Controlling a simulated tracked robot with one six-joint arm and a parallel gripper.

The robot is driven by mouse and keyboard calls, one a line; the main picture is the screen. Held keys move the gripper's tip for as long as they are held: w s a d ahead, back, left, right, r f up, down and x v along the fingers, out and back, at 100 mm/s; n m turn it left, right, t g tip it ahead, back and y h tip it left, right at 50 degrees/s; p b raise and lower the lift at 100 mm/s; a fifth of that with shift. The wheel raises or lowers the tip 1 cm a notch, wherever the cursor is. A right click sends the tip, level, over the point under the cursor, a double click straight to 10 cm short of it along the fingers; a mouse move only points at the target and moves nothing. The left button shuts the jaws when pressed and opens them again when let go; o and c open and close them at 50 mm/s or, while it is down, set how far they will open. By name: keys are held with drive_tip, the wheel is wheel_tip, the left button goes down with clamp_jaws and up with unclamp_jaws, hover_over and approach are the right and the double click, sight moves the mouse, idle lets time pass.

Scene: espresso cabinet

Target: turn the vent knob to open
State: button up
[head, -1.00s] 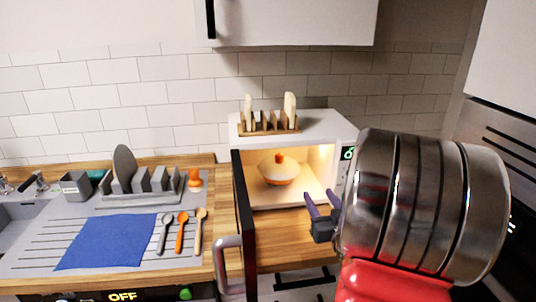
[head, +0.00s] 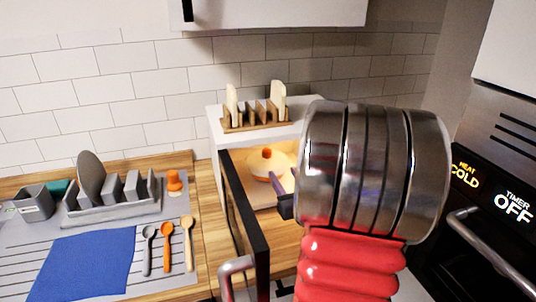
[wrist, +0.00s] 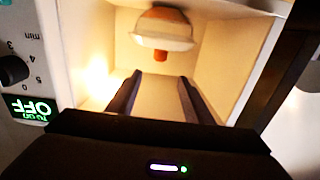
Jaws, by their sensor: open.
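A pale domed lid (head: 264,170) with an orange knob (head: 267,152) on top sits inside the open, lit microwave (head: 215,135). No label shows that this is the vent knob. In the wrist view the knob (wrist: 160,56) appears upside down under the lid (wrist: 155,28). My gripper (head: 277,181) is at the microwave's opening, partly hidden behind my arm in the head view. In the wrist view its two dark fingers (wrist: 158,78) are apart and empty, pointing toward the knob, with a gap before it.
The microwave door (head: 245,215) stands open to the left of my gripper. A dark dial (wrist: 13,70) and an OFF display (wrist: 30,108) are on the microwave's panel. A toast rack (head: 255,122) stands on top. A dish rack, blue cloth (head: 82,265) and spoons lie left.

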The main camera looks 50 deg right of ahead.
sight(268, 152)
drive_tip(key=x, duration=1.4)
drive_tip(key=shift+s, duration=0.1)
drive_tip(key=shift+c, duration=0.5)
drive_tip(key=c, duration=1)
drive_tip(key=shift+o, duration=0.2)
drive_tip(key=shift+a+m+g+h, duration=0.1)
drive_tip(key=shift+m+g+h, duration=0.7)
drive_tip(key=shift+h, duration=0.5)
drive_tip(key=o, duration=1.1)
drive_tip(key=shift+c, duration=0.2)
